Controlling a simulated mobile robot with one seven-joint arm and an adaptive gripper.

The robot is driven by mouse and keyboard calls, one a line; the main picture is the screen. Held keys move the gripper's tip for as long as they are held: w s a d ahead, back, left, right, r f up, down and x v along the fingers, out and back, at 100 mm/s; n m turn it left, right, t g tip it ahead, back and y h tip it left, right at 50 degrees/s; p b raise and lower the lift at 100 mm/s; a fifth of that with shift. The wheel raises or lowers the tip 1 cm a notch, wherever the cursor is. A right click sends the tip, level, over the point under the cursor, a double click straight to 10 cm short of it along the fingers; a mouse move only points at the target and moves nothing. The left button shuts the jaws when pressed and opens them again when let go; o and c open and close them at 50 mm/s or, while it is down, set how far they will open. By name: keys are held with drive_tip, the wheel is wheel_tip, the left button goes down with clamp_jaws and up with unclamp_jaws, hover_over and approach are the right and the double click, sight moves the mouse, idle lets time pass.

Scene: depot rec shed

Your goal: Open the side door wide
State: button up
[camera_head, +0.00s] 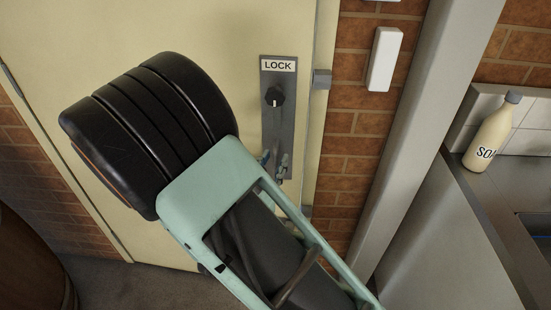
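The cream side door (140,30) fills the left and middle of the head view and looks shut in its frame. A grey plate marked LOCK (270,110) is fixed near its right edge, with a dark turn knob (274,96) whose white mark points down. Below the knob, a grey handle part (277,152) shows, largely hidden by my arm. Small parts of my gripper (275,166) seem to show at the plate's lower end, close to the handle. My arm hides the rest, so contact and finger opening cannot be told.
A brick wall and a grey post (410,130) stand right of the door. A white box (384,59) is on the wall. A counter (480,215) with a soap bottle (492,136) is at the right. A brown rounded object (25,270) stands at lower left.

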drive_tip(key=shift+x, duration=0.95)
drive_tip(key=shift+c, duration=0.4)
clamp_jaws()
